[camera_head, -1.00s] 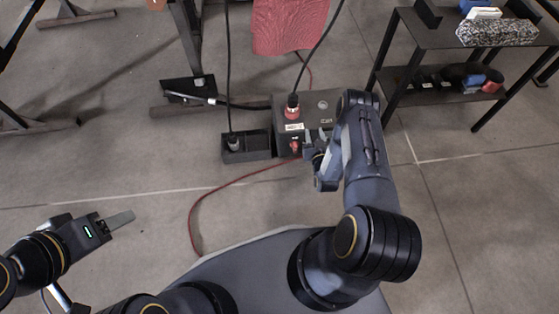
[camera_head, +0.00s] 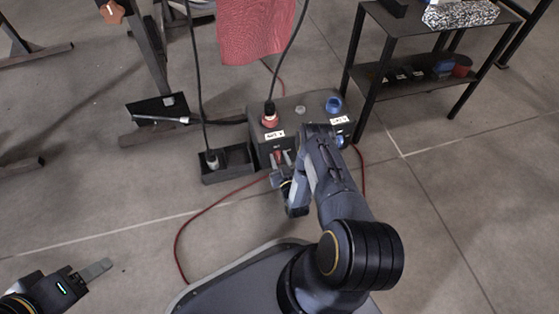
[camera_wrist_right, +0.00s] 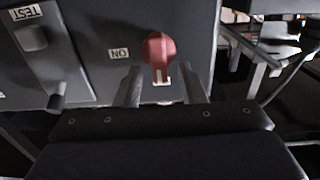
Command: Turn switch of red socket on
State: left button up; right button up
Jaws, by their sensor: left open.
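A dark box (camera_head: 236,108) stands on the floor, with the red socket (camera_head: 269,120) on its top and a black plug in it. The red switch (camera_head: 277,155) is on the front face and partly hidden by my right gripper (camera_head: 284,167). In the right wrist view the red switch (camera_wrist_right: 158,50) stands between the lines of my right gripper's two fingers (camera_wrist_right: 160,88), its handle pointing toward the gripper. The fingers are apart, and I see no firm contact. An ON label (camera_wrist_right: 119,54) is beside the switch. My left gripper (camera_head: 98,270) is far from the box.
A blue socket (camera_head: 333,104) is on the box's right side. A small black tray (camera_head: 228,176) with a plug adjoins the box at left. A red cable (camera_head: 185,235) runs over the floor. A black shelf (camera_head: 398,95) stands at right; a red cloth (camera_head: 250,35) hangs behind.

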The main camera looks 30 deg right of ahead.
jog(key=shift+c, duration=0.5)
grip_shut()
jog(key=shift+d+m, duration=0.1)
jog(key=shift+m, duration=0.2)
jog(key=m, duration=0.3)
jog(key=shift+d+m, duration=0.3)
jog(key=m, duration=0.4)
jog(key=shift+s+d+f+m, duration=0.1)
jog(key=shift+d+f+m, duration=0.15)
jog(key=shift+d+m, duration=0.05)
jog(key=m, duration=0.4)
jog(key=shift+d+f, duration=0.2)
jog(key=shift+f, duration=0.05)
jog(key=shift+f+m, duration=0.2)
jog(key=shift+m, duration=1.05)
jog(key=shift+f+m, duration=0.15)
jog(key=shift+m, duration=1.1)
